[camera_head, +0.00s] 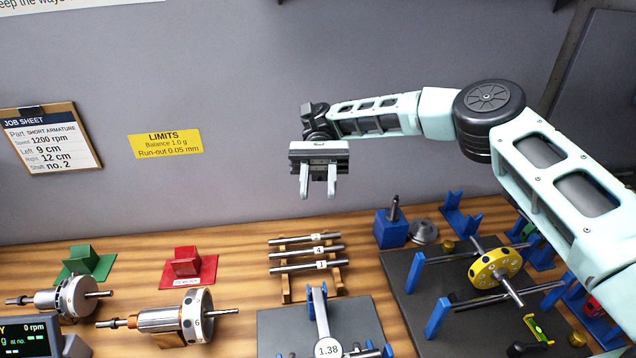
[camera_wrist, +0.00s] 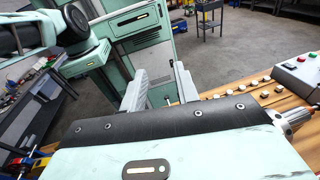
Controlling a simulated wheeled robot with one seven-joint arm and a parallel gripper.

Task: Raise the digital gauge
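The digital gauge (camera_head: 328,348) is at the bottom middle of the head view, with a round white face reading 1.38. It sits at the near end of a light grey bar or post, over a dark plate (camera_head: 274,325). Its lower part is cut off by the picture edge. My gripper (camera_head: 318,190) is high above the bench in front of the grey wall, fingers pointing down, apart and empty. In the wrist view the two fingers (camera_wrist: 160,90) are also apart with nothing between them. The gauge cannot be made out in the wrist view.
Numbered shafts (camera_head: 306,252) lie on a wooden rack behind the gauge. A yellow-disc rotor (camera_head: 494,268) rests on blue stands at right. Two armatures (camera_head: 170,320) (camera_head: 70,298) and red and green blocks are at left. The air around my gripper is clear.

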